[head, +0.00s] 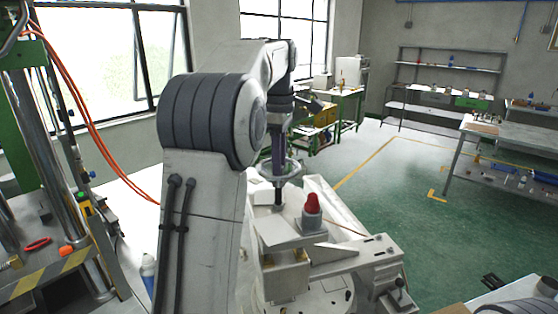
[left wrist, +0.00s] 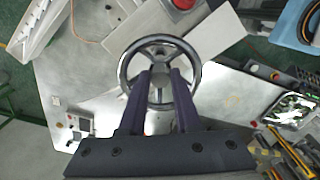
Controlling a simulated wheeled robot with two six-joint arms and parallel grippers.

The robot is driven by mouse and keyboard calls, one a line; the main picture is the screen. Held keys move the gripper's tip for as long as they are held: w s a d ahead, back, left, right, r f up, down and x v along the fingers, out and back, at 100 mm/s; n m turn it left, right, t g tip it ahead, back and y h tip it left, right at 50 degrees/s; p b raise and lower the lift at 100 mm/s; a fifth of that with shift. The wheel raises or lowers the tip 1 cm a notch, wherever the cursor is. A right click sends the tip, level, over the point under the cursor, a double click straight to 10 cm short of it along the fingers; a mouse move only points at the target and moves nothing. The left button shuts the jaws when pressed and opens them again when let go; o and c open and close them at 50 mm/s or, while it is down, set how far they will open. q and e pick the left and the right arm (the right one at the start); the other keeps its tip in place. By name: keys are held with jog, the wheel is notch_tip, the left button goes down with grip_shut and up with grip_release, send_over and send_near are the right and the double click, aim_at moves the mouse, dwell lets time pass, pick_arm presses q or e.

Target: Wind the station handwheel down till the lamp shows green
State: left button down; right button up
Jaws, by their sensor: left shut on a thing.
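The handwheel (head: 299,170), a dark-rimmed metal ring, sits on an upright post above the pale station. It also shows in the left wrist view (left wrist: 125,66), seen from above. My left gripper (head: 279,165) reaches down over the wheel. In the left wrist view its two dark fingers (left wrist: 166,76) lie within the ring, one on each side of the hub, and are shut on the wheel's middle. The exact contact is hidden. The lamp (head: 312,203) is a red dome on a grey base, close to the wheel. My right gripper is out of view.
Orange hoses (head: 88,130) and a green-framed machine (head: 22,150) stand at the left. A workbench (head: 515,136) and shelves (head: 446,98) stand at the back right. The green floor (head: 420,190) between is mostly clear.

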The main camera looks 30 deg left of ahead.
pick_arm(q)
jog(key=m+p, duration=0.2)
jog(key=m, duration=0.2)
jog(key=shift+r, duration=0.15)
jog(key=m+p, duration=0.2)
jog(key=m, duration=0.4)
jog(key=shift+s+m+p, duration=0.1)
jog(key=shift+m+p, duration=0.2)
jog(key=shift+p, duration=0.1)
jog(key=m+p, duration=0.2)
jog(key=m, duration=0.4)
jog(key=shift+a+m+p, duration=0.1)
jog(key=shift+m+p, duration=0.35)
jog(key=shift+m, duration=2.15)
jog(key=c, duration=0.6)
grip_release()
